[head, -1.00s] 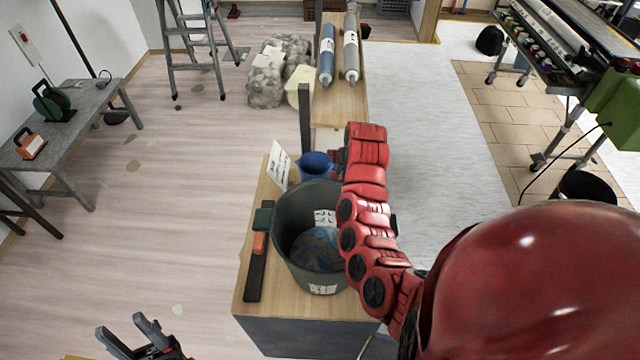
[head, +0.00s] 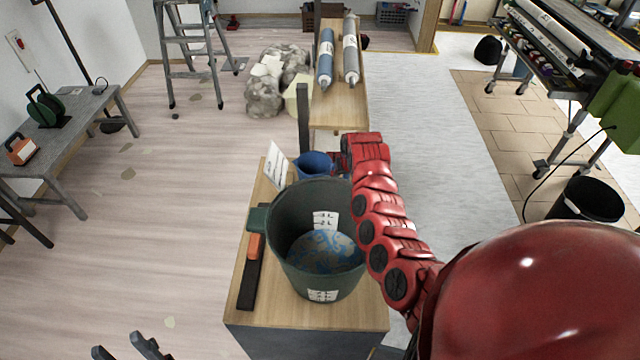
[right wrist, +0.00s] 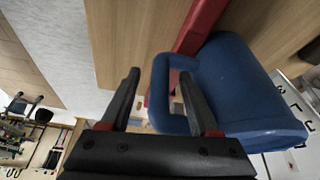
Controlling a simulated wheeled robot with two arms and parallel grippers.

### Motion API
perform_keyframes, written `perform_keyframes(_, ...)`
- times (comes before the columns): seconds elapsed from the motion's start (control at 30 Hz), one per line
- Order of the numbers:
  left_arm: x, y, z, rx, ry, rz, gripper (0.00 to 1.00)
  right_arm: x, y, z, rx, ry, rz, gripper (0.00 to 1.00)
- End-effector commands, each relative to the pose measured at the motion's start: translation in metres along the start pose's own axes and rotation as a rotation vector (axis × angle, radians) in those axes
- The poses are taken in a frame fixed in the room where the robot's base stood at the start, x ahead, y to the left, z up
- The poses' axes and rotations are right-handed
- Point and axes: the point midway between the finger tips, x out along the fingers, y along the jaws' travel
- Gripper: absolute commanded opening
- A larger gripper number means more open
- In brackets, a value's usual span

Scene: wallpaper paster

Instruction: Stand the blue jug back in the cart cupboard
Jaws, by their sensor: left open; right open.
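The blue jug (head: 313,162) is on the wooden cart top (head: 268,190), behind the dark green bucket (head: 322,283). In the right wrist view the jug (right wrist: 245,85) fills the right side, with its handle toward my gripper. My right gripper (right wrist: 160,100) is open; its fingers lie either side of the handle's outer bar, the right one apparently through the loop. In the head view that gripper is mostly hidden at the end of my red arm. My left gripper (head: 122,348) is open and empty at the lower left edge. The cupboard inside the cart is not visible.
A dark tool with an orange part (head: 250,275) lies left of the bucket. A white card (head: 276,166) stands beside the jug. A shelf board with rolls (head: 340,105) is beyond. The floor left of the cart is clear.

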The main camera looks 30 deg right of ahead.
Motion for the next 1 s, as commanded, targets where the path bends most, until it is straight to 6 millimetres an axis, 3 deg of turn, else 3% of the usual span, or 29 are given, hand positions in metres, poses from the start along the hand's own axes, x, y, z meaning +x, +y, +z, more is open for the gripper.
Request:
perform_keyframes(0.1, 0.0010, 0.0000, -0.0001, 0.000, 0.000, 0.000, 0.50, -0.0011, 0.0001, -0.0005, 0.000, 0.001, 0.000, 0.62)
perform_keyframes(0.4, 0.0010, -0.0001, -0.0001, 0.000, 0.000, 0.000, 0.50, -0.0013, 0.0002, -0.0008, 0.000, 0.001, 0.001, 0.08)
perform_keyframes(0.47, 0.0010, -0.0001, -0.0001, 0.000, 0.000, 0.000, 0.50, -0.0013, 0.0002, -0.0008, 0.000, 0.001, 0.001, 0.00)
perform_keyframes(1.0, 0.0010, 0.0000, -0.0001, 0.000, 0.000, 0.000, 0.50, -0.0015, 0.0002, -0.0011, 0.000, 0.002, 0.001, 0.00)
